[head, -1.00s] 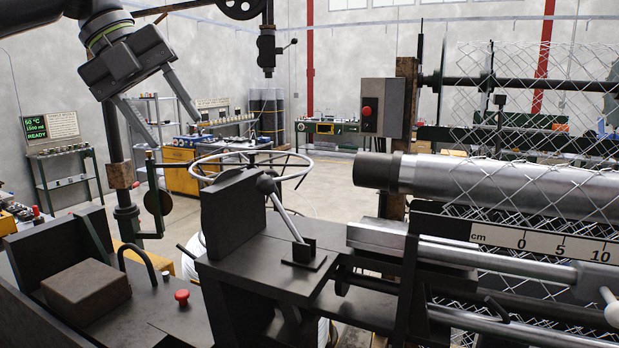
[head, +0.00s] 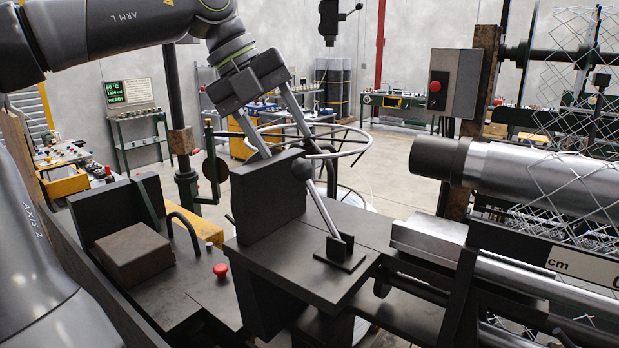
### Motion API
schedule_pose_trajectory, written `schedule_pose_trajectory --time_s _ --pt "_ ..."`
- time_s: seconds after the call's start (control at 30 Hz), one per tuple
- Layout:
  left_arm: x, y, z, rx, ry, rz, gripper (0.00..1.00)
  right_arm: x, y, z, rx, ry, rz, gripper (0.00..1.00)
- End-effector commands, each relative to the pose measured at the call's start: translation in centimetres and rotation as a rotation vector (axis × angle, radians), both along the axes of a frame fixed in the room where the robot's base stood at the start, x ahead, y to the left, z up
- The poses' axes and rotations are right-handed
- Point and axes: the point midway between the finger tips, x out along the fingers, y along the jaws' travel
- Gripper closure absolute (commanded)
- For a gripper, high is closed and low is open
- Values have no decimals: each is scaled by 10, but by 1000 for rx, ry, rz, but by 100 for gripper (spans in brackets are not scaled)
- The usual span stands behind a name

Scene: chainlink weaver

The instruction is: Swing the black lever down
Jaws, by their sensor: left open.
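The lever (head: 322,212) has a silver rod and a black ball knob (head: 303,168). It stands tilted up to the left from a small black bracket (head: 340,251) on the dark machine table. My left gripper (head: 289,152) is open and empty, pointing down. Its fingertips are just above and beside the knob, near the top edge of the dark upright block (head: 267,190). One finger is to the left, partly over the block, and the other is close to the knob. I cannot tell whether it touches the knob. My right gripper is not in view.
The dark upright block stands left of the lever. A handwheel (head: 350,150) lies behind it. A thick metal roller (head: 530,180) and wire mesh are at the right. A red button (head: 220,270) and brown block (head: 134,258) are at the left. The table right of the bracket is clear.

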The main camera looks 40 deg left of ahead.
Motion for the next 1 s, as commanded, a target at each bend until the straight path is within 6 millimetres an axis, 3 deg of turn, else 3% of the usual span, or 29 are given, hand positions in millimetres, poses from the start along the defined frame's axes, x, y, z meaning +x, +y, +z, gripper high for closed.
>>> schedule_pose_trajectory --time_s 0.2,0.5,0.93,1.0 --pt "15 -15 -38 -1 5 -3 49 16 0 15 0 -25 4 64" --pt "29 -28 -74 0 3 0 49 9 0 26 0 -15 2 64" --pt "31 -31 -82 -1 -1 0 49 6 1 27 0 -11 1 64" --pt "31 -31 -82 -1 -1 0 57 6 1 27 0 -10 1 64"
